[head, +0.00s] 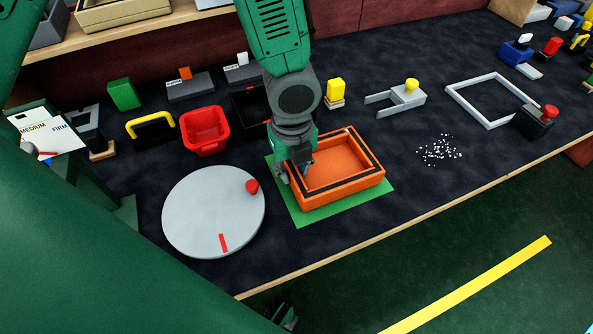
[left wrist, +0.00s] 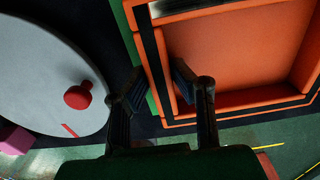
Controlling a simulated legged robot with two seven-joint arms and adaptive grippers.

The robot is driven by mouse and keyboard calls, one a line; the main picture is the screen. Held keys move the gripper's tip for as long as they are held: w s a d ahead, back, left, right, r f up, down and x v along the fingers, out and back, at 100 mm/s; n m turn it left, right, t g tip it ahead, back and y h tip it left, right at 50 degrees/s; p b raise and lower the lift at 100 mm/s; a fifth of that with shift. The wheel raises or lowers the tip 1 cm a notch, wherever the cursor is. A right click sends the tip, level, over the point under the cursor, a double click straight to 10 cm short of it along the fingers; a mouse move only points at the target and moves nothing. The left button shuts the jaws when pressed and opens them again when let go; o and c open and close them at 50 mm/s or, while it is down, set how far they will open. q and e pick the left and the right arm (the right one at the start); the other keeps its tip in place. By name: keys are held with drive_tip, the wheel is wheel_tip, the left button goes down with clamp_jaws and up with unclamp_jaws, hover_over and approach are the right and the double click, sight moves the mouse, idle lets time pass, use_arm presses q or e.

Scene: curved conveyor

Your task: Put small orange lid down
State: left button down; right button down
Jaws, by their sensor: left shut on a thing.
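An orange, open-topped rectangular piece with a black band along its rim (head: 372,170) lies on a green mat (head: 313,217). It is the only orange piece that fits the small orange lid; whether lid and box are two parts here I cannot tell. My left gripper (head: 297,172) reaches down from above at its left side. In the left wrist view the two fingers (left wrist: 155,92) straddle the near wall of the orange piece (left wrist: 245,50), one outside and one inside, shut on that wall. The fingertips' contact is partly hidden in the head view.
A grey round disc (head: 200,215) with a red knob (head: 252,186) is close on the left. A red bin (head: 205,130) and a yellow block (head: 335,90) stand behind. White bits (head: 439,150) are scattered at right. The table's front edge (head: 400,215) is near the mat.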

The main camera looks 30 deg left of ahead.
use_arm(q)
drive_tip(key=shift+a, duration=0.35)
drive_tip(key=c, duration=1.4)
unclamp_jaws()
drive_tip(key=shift+a, duration=0.25)
drive_tip(key=shift+d, duration=0.7)
drive_tip(key=shift+d+r, duration=0.15)
drive_tip(key=shift+r, duration=0.1)
wheel_tip(320, 180, up, 12)
drive_tip(key=p, duration=0.3)
drive_tip(key=shift+f, duration=0.2)
use_arm(e)
drive_tip(key=shift+r, duration=1.75)
